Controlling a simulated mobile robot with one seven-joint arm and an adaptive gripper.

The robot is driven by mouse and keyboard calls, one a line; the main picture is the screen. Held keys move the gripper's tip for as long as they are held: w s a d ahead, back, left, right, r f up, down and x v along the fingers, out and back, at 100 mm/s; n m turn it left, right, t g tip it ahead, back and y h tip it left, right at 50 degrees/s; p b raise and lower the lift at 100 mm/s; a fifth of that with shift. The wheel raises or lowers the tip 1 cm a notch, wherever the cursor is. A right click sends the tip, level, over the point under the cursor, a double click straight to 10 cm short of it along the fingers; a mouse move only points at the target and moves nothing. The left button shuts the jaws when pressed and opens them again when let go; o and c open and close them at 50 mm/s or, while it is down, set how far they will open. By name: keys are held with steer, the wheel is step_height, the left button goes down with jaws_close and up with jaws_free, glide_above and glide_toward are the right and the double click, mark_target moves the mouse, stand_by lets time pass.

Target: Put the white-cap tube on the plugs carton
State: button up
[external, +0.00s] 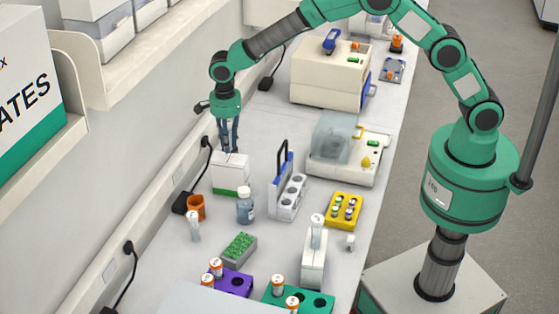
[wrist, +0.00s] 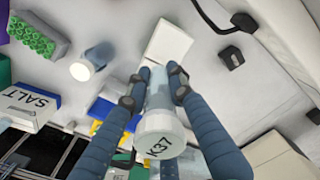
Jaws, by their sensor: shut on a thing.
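My gripper (external: 228,146) is shut on a tube and points down just above a white carton with a green band (external: 230,173). In the wrist view the held tube (wrist: 158,100) is clear, with a white cap marked K37 (wrist: 160,138), between the two fingers (wrist: 158,84). The carton also shows as a white block (wrist: 168,42) beyond the tube's far end. I cannot tell if the tube touches it, and no carton label is readable. Other white-cap tubes stand on the bench (external: 194,226) and at a white box (external: 316,230).
A bottle (external: 245,207) and an orange cup (external: 195,207) stand near the carton. The wall with cables borders the left side.

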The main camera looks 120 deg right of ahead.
steer(key=shift+f, duration=1.6)
steer(key=shift+f, duration=0.2)
steer(key=o, duration=0.7)
steer(key=shift+o, duration=0.2)
steer(key=shift+r, duration=0.15)
step_height(320, 180, up, 12)
steer(key=shift+r, duration=0.1)
